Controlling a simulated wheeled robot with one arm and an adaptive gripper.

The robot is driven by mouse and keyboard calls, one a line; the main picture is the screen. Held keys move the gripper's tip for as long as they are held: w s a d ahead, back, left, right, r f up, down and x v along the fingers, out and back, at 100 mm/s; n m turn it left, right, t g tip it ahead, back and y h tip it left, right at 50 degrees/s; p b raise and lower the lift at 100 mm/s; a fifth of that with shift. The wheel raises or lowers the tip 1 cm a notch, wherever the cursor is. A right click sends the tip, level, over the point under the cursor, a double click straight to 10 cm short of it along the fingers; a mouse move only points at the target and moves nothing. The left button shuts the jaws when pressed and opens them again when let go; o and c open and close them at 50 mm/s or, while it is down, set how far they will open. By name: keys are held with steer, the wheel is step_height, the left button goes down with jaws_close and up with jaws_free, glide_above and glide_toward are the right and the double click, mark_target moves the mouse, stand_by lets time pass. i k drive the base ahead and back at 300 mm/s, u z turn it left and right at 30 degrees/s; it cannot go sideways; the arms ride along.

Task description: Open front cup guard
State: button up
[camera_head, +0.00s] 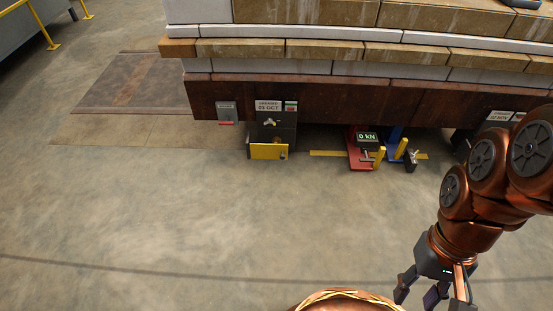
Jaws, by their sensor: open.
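A yellow panel (268,151), which looks like the front cup guard, sits low on the front of a dark housing (284,134) beneath the stack. It stands upright across the housing's lower front, with a small round fitting near its right end. What is behind it is hidden. My gripper (435,298) is at the lower right, fingers pointing down and spread, empty. It is well apart from the panel, to its right and nearer to me. The fingertips come close to the bottom edge of the picture.
The brick stack on its rusty beam (345,98) spans the upper right. A red jack (358,150) with a "0 kN" display (367,138) and a blue jack (393,150) stand right of the housing. The concrete floor between is clear.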

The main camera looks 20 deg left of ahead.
mark_target(258, 151)
steer(key=u, duration=2.35)
steer(key=i, duration=0.8)
steer(key=z, duration=1.15)
